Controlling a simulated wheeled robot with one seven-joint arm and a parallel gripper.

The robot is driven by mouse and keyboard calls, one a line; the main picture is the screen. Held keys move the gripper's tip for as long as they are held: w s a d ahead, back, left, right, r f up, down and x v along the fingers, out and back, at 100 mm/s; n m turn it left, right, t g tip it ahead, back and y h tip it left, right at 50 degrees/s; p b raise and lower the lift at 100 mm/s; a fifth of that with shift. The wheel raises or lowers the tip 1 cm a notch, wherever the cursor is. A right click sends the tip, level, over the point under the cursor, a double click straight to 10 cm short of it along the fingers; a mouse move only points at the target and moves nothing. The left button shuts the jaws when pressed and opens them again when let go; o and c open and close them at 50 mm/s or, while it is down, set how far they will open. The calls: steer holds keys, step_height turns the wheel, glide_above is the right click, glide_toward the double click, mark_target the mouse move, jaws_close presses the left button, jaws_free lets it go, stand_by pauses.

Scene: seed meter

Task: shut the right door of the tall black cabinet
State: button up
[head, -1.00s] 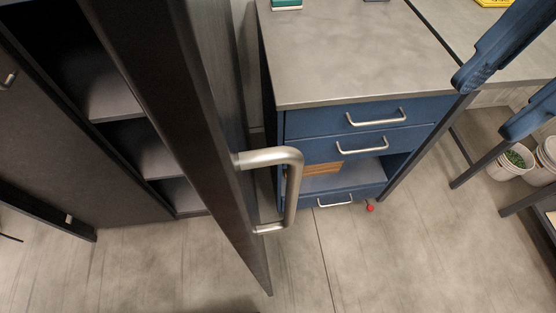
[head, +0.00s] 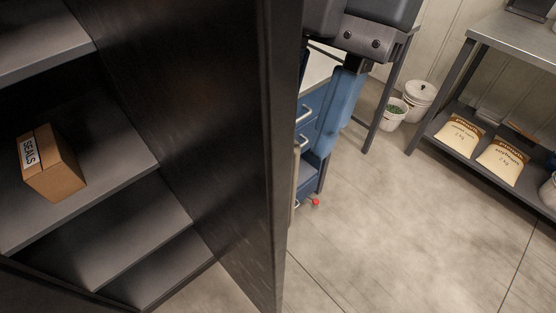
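The tall black cabinet (head: 185,215) fills the left of the head view, with its shelves exposed. Its right door (head: 205,110) stands open, seen from its inner face, with its free edge running down the middle of the picture. A pale sliver just right of that edge may be the door's handle; the rest of the outer face is hidden. My gripper (head: 340,110) is at top centre, beyond the door edge on its outer side. One blue finger points down; the other is not clearly visible, probably behind the door. Contact with the door cannot be told.
A box marked SEALS (head: 52,165) sits on a cabinet shelf. White buckets (head: 417,100) and a steel bench (head: 515,40) holding sacks are right. Floor at lower right is clear.

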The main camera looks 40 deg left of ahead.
steer(key=shift+p+x, duration=0.3)
steer(key=shift+x, duration=2.4)
steer(key=shift+c, duration=0.4)
jaws_close()
